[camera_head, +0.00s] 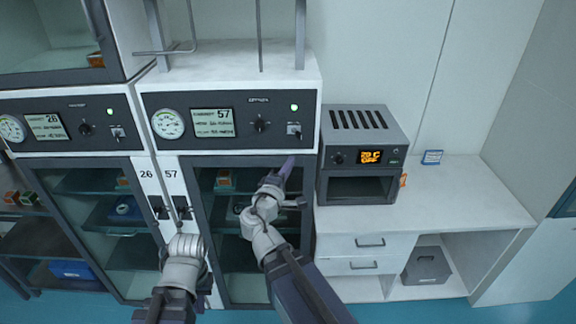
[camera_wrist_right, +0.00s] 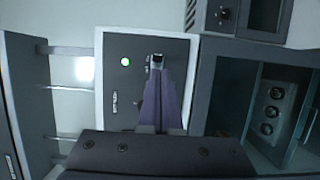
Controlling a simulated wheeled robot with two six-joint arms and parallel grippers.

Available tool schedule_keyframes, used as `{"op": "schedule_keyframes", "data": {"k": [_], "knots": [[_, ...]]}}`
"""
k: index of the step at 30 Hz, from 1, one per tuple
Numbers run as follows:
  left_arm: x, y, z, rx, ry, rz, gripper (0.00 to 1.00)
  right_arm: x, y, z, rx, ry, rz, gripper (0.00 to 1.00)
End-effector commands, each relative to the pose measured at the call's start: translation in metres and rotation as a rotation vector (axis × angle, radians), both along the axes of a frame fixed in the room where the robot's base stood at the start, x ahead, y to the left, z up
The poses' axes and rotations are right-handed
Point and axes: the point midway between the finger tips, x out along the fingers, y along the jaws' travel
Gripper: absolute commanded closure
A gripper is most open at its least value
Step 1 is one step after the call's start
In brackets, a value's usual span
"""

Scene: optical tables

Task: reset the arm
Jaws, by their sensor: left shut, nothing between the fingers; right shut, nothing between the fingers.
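My right gripper (camera_head: 288,166) is raised in front of cabinet 57, its purple-grey fingers pointing up just below the control panel. In the right wrist view its fingers (camera_wrist_right: 158,66) are closed together and empty, in front of a dark panel with a green light. My left gripper (camera_head: 180,212) is lower and further left, in front of the gap between the doors of cabinets 26 and 57. It is shut with nothing held; its fingertips are small and hard to tell from the door handles behind.
Cabinet 57's panel (camera_head: 230,122) and cabinet 26's panel (camera_head: 70,123) stand side by side above glass doors. A grey oven-like device (camera_head: 359,152) with an orange display sits on the white bench (camera_head: 450,200) at right. A grey bin (camera_head: 426,265) stands underneath. Blue floor shows at the bottom.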

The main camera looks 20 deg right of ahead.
Motion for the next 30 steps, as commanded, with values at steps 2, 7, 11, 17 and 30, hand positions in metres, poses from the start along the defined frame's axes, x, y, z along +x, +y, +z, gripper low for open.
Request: {"op": "schedule_keyframes", "data": {"k": [2,7,11,17,30], "knots": [[0.000,0.000,0.000,0.000,0.000,0.000,1.00,0.000,0.000,0.000,0.000,0.000,0.000,1.00],[0.000,0.000,-0.001,0.000,0.000,0.000,1.00,0.000,0.000,-0.002,0.006,0.000,-0.002,1.00],[0.000,0.000,-0.018,0.000,0.000,0.000,1.00,-0.006,0.000,-0.035,0.096,0.017,-0.037,1.00],[0.000,0.000,-0.070,0.001,-0.001,-0.003,1.00,-0.040,0.020,-0.162,0.464,0.148,-0.186,1.00],[0.000,0.000,-0.153,0.002,-0.002,-0.008,1.00,-0.159,0.158,-0.365,1.104,0.714,-0.442,1.00]]}}
